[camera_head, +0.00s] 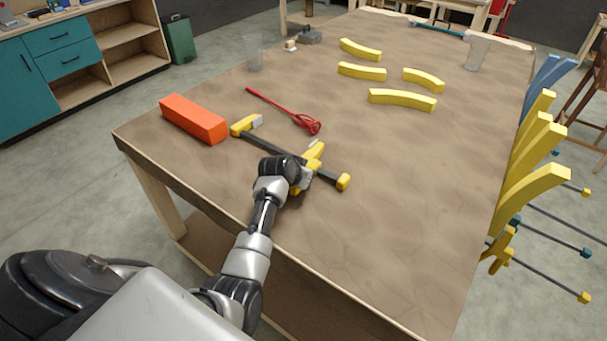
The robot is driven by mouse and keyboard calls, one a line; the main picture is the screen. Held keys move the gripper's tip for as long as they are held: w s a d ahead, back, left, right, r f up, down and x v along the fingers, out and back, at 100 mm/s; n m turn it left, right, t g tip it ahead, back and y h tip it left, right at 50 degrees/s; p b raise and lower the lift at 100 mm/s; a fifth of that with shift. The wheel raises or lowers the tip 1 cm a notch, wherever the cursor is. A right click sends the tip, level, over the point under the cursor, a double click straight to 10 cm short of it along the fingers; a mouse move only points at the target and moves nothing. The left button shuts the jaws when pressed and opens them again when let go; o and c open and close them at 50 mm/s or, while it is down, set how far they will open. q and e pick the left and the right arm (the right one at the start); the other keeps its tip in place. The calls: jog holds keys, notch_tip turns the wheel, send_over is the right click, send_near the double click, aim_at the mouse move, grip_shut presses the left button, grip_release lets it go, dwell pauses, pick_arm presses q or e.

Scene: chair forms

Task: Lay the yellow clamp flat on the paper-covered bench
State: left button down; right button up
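The yellow clamp (259,138) is at the near left part of the paper-covered bench (400,215). Its dark bar runs from a yellow jaw with a pale pad at upper left to a yellow end at lower right. A second yellow jaw stands out near the middle. The clamp looks low over or on the paper; I cannot tell whether it touches all along. My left gripper (301,181) is at the bar beside the middle jaw. The wrist hides part of the bar and most of the fingers, so their closing is unclear. My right gripper is not in view.
An orange block (193,119) and a red tool (290,112) lie close to the clamp. Several curved yellow pieces (402,99) lie farther back. Clear cups (477,52) stand near the far side. Yellow forms with clamps (535,185) line the right edge. The near right paper is bare.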

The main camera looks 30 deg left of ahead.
pick_arm(q)
jog(key=c, duration=0.6)
grip_release()
jog(key=shift+s+d, duration=0.1)
jog(key=shift+c, duration=0.2)
jog(key=p+v, duration=0.8)
jog(key=p, duration=0.2)
jog(key=shift+r, duration=0.2)
jog(key=shift+s+r+p, duration=0.2)
jog(key=shift+s+p, duration=0.1)
jog(key=shift+p, duration=0.15)
jog(key=shift+f, duration=0.1)
